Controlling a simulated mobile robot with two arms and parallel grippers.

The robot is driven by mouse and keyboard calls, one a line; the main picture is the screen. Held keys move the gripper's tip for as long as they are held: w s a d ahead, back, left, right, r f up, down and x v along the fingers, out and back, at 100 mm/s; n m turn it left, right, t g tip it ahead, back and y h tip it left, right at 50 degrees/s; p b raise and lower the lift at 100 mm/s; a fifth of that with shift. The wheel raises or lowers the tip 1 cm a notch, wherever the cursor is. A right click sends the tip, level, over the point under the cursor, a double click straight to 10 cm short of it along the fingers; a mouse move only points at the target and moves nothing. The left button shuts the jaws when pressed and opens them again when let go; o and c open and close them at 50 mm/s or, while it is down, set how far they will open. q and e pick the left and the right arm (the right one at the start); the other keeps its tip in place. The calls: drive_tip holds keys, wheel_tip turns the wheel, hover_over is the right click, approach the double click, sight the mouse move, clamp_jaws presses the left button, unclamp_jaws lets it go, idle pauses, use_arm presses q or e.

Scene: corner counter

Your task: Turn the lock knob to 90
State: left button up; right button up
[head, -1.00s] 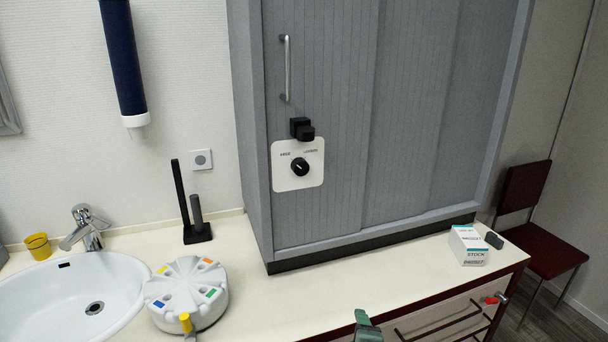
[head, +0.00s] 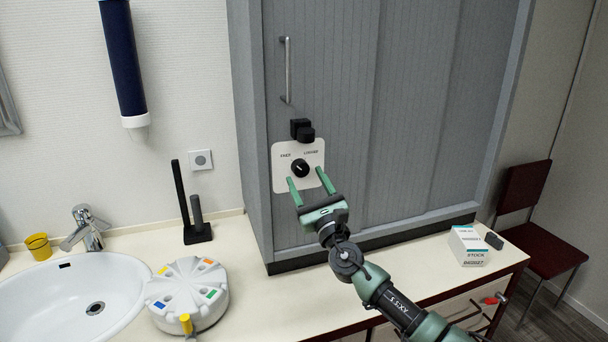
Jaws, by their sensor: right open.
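The lock knob (head: 300,168) is a round black dial with a white pointer line. It sits on a white plate (head: 284,152) with small lettering on the grey cabinet door. My right gripper (head: 306,182) is open, with its two green fingers apart just below the knob and in front of the plate's lower part. Whether the fingertips touch the plate cannot be told. A black latch block (head: 302,130) is directly above the plate. My left gripper is not in view.
A vertical door handle (head: 287,70) is above the latch. On the counter are a white round holder (head: 186,290), a black stand (head: 197,235), a sink (head: 60,300) with a tap, and a white stock box (head: 467,246).

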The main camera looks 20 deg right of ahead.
drive_tip(key=shift+x, duration=1.05)
drive_tip(key=shift+c, duration=0.3)
clamp_jaws()
